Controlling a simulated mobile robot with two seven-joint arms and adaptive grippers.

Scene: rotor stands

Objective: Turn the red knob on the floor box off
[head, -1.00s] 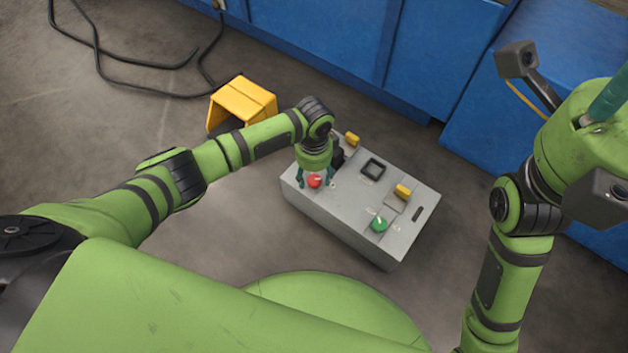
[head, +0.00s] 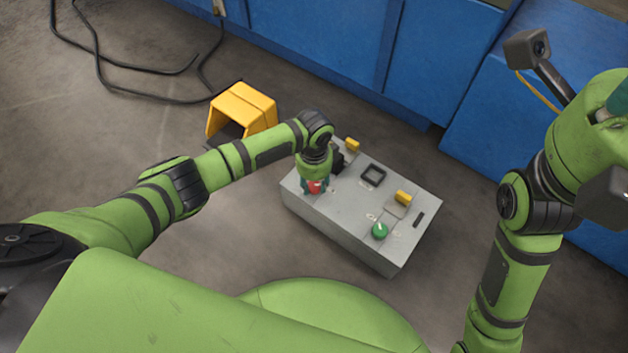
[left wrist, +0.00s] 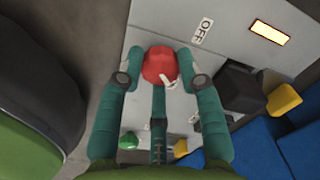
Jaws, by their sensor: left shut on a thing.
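The red knob (head: 314,187) is on the top of the grey floor box (head: 345,205), near its left end. My left gripper (head: 313,184) comes down over it with its fingers closed in. In the left wrist view the red knob (left wrist: 160,66) sits between the teal fingers of my left gripper (left wrist: 160,75), which is shut on it. A white pointer mark shows on the knob, aimed to the lower right. An "OFF" label (left wrist: 203,31) lies to the upper right of the knob.
The box also carries a green knob (head: 380,231), yellow parts (head: 403,197) and a dark square frame (head: 373,175). A yellow open-sided stand (head: 243,108) is on the floor behind my left forearm. Blue cabinets (head: 330,40) line the back. A black cable (head: 130,92) lies at the upper left.

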